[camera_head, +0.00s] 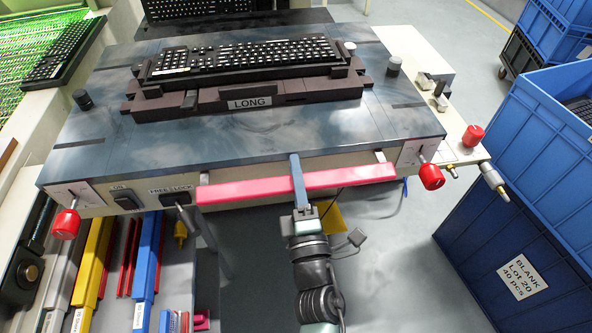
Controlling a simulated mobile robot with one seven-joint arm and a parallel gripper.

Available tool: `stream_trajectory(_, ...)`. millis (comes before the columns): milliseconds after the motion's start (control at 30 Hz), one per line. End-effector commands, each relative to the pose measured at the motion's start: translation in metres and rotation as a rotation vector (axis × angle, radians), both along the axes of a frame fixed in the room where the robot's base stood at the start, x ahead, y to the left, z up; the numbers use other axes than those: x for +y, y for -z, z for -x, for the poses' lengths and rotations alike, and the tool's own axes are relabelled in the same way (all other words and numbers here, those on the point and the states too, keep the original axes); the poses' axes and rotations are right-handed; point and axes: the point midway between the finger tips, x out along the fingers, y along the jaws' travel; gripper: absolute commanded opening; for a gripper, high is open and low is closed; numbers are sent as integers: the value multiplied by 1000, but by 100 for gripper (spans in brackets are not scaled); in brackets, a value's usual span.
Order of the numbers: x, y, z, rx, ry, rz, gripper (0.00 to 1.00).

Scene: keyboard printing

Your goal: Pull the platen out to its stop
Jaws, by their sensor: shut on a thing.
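The platen (252,146) is a dark blue-grey plate that fills the middle of the view. A dark fixture labelled LONG (290,92) sits on it with a black keyboard (235,57) in it. A red-pink handle bar (235,192) runs along the platen's front edge on pale mounts. My gripper (299,184) is shut on the handle bar near its middle, with a blue-grey finger across the bar's top. My arm comes up from the bottom of the view. The underside of the grip is hidden.
Red knobs stand at the front left (66,223) and front right (431,176). ON and FREE/LOCK switches (174,199) are on the front panel. Blue crates (500,220) stand at the right. Coloured rails and bins (92,262) lie lower left. Grey floor shows between.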

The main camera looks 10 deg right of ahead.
Motion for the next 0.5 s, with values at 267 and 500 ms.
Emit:
stream_trajectory(267,-1,0,0,0,1,0,0)
stream_trajectory(500,-1,1,1,1,0,0,25)
